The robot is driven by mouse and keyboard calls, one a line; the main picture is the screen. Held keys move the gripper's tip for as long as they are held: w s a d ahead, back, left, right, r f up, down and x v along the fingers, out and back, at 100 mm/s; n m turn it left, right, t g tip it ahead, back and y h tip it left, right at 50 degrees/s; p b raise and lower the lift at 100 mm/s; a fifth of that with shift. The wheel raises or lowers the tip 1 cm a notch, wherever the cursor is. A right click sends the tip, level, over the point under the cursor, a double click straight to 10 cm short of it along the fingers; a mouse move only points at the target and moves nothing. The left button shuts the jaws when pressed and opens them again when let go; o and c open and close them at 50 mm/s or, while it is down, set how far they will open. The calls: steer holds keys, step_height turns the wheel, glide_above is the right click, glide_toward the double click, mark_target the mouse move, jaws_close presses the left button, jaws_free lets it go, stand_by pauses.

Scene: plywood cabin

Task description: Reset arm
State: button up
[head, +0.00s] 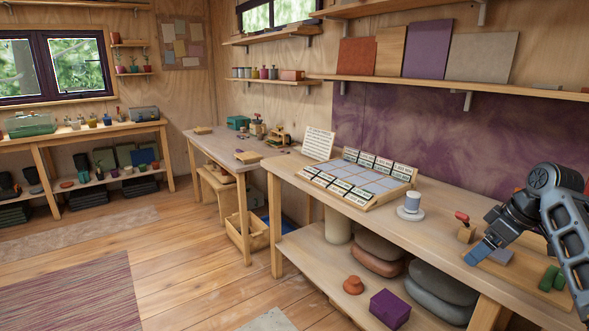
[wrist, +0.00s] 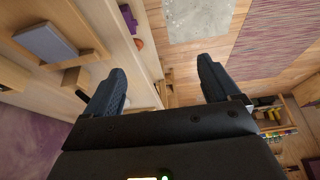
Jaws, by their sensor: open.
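My gripper (head: 484,250) is at the right of the head view, above the near end of the wooden workbench (head: 440,228). In the wrist view my gripper (wrist: 162,85) shows two dark fingers spread apart with nothing between them. Past the fingers the wrist view shows the bench edge and the floor. A blue-grey block (head: 497,256) lies on a wooden board under my arm. It also shows at the upper left of the wrist view (wrist: 45,42).
Near my gripper are a small wooden block with a red-topped tool (head: 465,228), green blocks (head: 552,278) and a white cup on a round base (head: 411,205). A sectioned tray with labels (head: 350,180) stands further left.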

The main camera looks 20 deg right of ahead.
steer(key=w+a+f+m+t, duration=0.1)
steer(key=a+f+t, duration=0.1)
steer(key=a+f, duration=0.7)
steer(key=s+a+f+m+t, duration=0.1)
steer(key=s+a+f, duration=0.3)
steer(key=a, duration=0.3)
steer(key=s+a+f+m+t+h, duration=0.1)
steer(key=s+a+f, duration=0.35)
steer(key=a, duration=0.25)
steer(key=s+a+f+m+t, duration=0.1)
steer(key=s+a+f, duration=0.25)
steer(key=a, duration=0.35)
steer(key=s+a+r+m+t+h, duration=0.1)
steer(key=s+a+r, duration=0.15)
steer(key=s, duration=0.65)
steer(key=s+a+r+t, duration=0.1)
steer(key=s+a+r, duration=0.15)
steer(key=s, duration=0.75)
steer(key=s+r+n+t, duration=0.1)
steer(key=s+r+t, duration=0.2)
steer(key=s+r, duration=1)
step_height(320, 180, up, 2)
steer(key=shift+s+a+t, duration=0.3)
steer(key=shift+s, duration=0.1)
